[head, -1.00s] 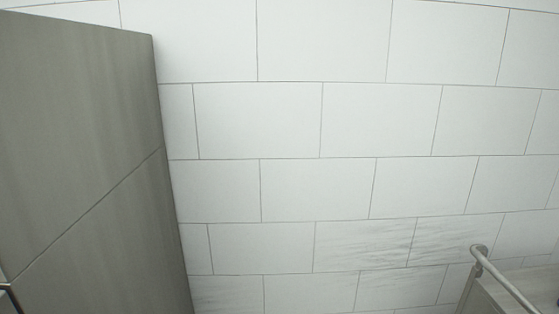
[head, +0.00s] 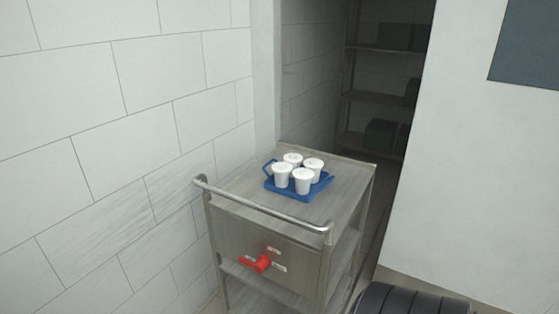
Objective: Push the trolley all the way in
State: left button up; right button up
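The metal trolley (head: 240,186) stands at the mouth of a narrow, dim opening, with its left side close to the tiled wall. Its push handle (head: 262,209) is a curved bar on the near side. A red lever (head: 256,264) with small white labels sits on the near panel below the handle. A blue tray (head: 309,193) on the trolley's top holds several white lidded cups (head: 302,180), all upright. Neither of my grippers is in view.
A shelving rack (head: 379,92) with dark boxes (head: 381,135) stands inside the opening behind the trolley. A white wall (head: 460,190) bounds the opening on the right. A black ribbed round object (head: 400,300) is at the bottom edge, right of the trolley.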

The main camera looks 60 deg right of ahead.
aim_at(310, 247)
jog(key=l+z, duration=0.1)
jog(key=z, duration=1.65)
